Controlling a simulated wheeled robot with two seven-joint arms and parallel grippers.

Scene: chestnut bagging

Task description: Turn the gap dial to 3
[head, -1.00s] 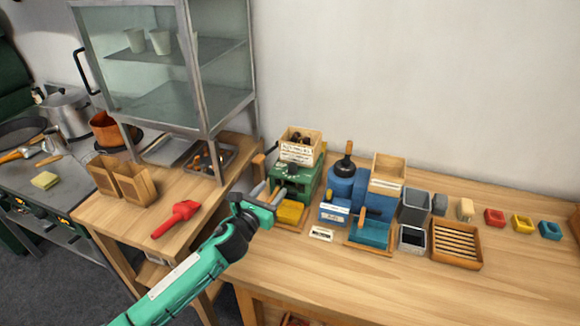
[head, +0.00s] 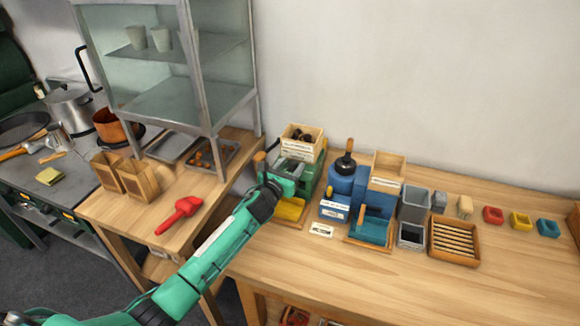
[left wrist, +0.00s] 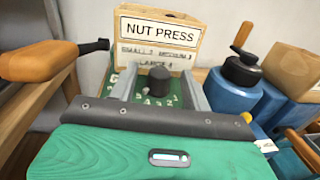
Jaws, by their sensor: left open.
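The green nut press (head: 313,181) stands at the left end of the long table, under a wooden hopper (head: 302,137) holding dark nuts. My left gripper (head: 287,172) is at its front. In the left wrist view the dark gap dial (left wrist: 159,88) shows between the two grey fingers of my open left gripper (left wrist: 160,78); whether they touch it I cannot tell. Pale numbers stand on the green face around the dial, partly hidden. I cannot make out its setting. The hopper sign (left wrist: 158,38) reads "NUT PRESS", with small 2, medium 3 and large 4 below. My right gripper is not in view.
An orange-handled lever (left wrist: 40,61) sticks out left of the press. A yellow tray (head: 290,209) lies below the press front. A blue machine (head: 345,187) stands close on the right. A red scoop (head: 179,215) lies on the side table. The long table's front is clear.

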